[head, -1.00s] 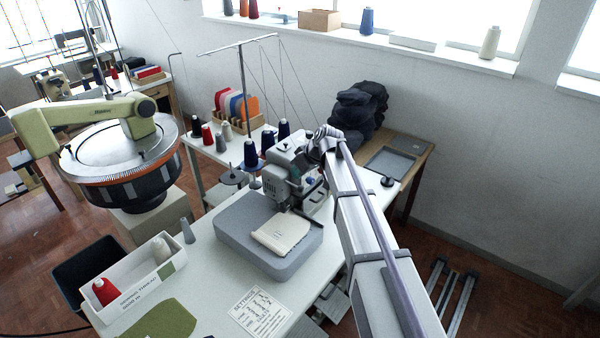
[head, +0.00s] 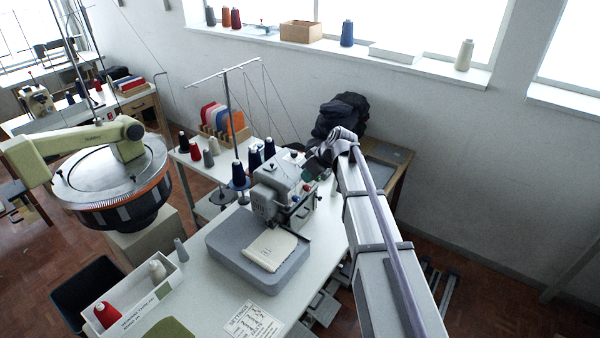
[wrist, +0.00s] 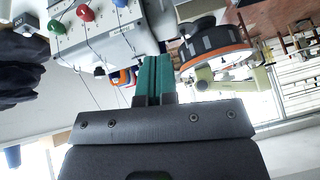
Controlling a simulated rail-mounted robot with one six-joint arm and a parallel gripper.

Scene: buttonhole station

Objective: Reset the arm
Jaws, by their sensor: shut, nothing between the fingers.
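My gripper (wrist: 153,80) shows in the wrist view with its two teal fingers together and nothing between them. In the head view my gripper (head: 308,172) is small and partly hidden by my wrist, raised beside the grey buttonhole machine (head: 282,190). The machine's housing (wrist: 105,35) fills the upper left of the wrist view, with red, green and blue knobs, apart from the fingers as far as I can tell. A cream folded cloth piece (head: 268,250) lies on the grey machine bed (head: 225,250).
A round linking machine (head: 110,185) stands at the left. A white tray (head: 150,300) holds red and cream cones at the front left. Blue cones (head: 262,152) stand behind the machine. A dark cloth pile (head: 340,112) lies at the back right near the wall.

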